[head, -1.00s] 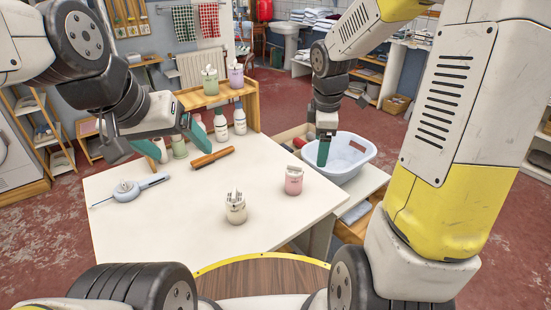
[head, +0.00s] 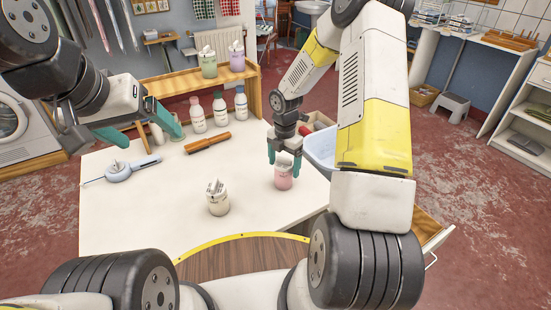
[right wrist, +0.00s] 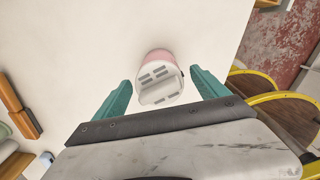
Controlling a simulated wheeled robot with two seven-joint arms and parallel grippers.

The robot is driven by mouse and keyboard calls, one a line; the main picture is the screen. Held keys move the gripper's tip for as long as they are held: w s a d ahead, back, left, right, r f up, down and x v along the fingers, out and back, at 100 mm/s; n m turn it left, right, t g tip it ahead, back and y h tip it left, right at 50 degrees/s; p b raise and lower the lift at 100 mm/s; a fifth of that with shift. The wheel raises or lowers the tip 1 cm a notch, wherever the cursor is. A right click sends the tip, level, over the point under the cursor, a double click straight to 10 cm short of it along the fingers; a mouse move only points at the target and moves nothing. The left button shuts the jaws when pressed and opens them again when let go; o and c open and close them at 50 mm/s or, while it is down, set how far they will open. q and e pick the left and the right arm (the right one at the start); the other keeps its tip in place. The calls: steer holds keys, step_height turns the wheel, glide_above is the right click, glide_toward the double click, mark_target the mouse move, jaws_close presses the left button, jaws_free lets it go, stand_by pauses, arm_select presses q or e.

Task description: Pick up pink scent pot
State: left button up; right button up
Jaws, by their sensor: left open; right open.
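The pink scent pot (head: 283,179) stands upright on the white table (head: 165,215), near its right edge. In the right wrist view the pink scent pot (right wrist: 159,84) shows its pale slotted top, between and just beyond the fingers. My right gripper (head: 284,166) is open above the pot, one finger on each side of its upper part; I cannot tell whether they touch it. It also shows in the right wrist view (right wrist: 160,95). My left gripper (head: 143,132) is open and empty over the table's back left part.
A cream pot (head: 217,199) stands left of the pink one. A blue tool (head: 120,172), a brown-handled roller (head: 207,143) and several bottles (head: 219,111) are farther back. A blue-white tub (head: 321,148) is right of the table.

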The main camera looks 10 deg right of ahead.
steer(key=shift+f, duration=1.5)
steer(key=c, duration=1.5)
